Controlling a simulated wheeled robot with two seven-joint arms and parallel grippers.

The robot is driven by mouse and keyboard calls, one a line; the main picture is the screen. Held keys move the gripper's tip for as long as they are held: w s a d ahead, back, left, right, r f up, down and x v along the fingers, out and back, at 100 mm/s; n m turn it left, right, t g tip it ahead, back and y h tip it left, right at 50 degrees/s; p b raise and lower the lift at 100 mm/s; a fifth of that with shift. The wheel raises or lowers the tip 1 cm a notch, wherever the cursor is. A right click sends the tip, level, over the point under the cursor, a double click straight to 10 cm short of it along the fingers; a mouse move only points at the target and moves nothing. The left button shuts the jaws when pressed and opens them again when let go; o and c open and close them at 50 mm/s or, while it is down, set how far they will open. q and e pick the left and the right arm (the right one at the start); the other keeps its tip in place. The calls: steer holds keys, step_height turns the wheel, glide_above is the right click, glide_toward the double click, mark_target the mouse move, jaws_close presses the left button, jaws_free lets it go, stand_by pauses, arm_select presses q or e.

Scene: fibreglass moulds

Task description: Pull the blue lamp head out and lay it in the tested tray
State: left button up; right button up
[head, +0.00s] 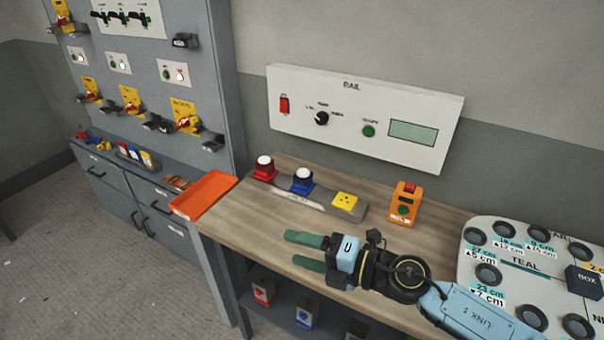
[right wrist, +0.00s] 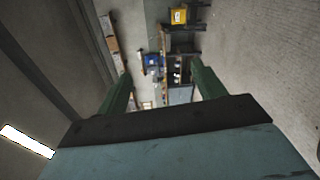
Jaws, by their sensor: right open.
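The blue lamp head (head: 302,180), with a white dome, is seated upright on a grey strip (head: 300,198) on the wooden bench, between a red lamp head (head: 265,168) and a yellow block (head: 344,201). An orange tray (head: 203,195) lies at the bench's left end; it looks empty and I read no label on it. My right gripper (head: 292,251) is open and empty, in front of the strip and apart from the lamp. Its green fingers also show in the right wrist view (right wrist: 162,90), with nothing between them. My left gripper is not in view.
An orange box with buttons (head: 404,203) stands right of the strip. A white panel (head: 365,117) is behind the bench. A board with round holes (head: 540,262) lies at the right. Several small units, one red (head: 263,291), stand on the shelf below. A grey cabinet (head: 160,90) rises at left.

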steer(key=d+f+n+g+h+p, duration=0.3)
steer(key=d+f+n+g+h, duration=0.4)
steer(key=d, duration=0.5)
steer(key=w+d+h, duration=0.3)
steer(key=d+h, duration=0.5)
steer(key=d, duration=0.9)
steer(key=shift+r+h+p, duration=0.2)
steer(key=shift+h+p, duration=0.1)
steer(key=shift+p, duration=0.15)
steer(key=shift+c, duration=0.2)
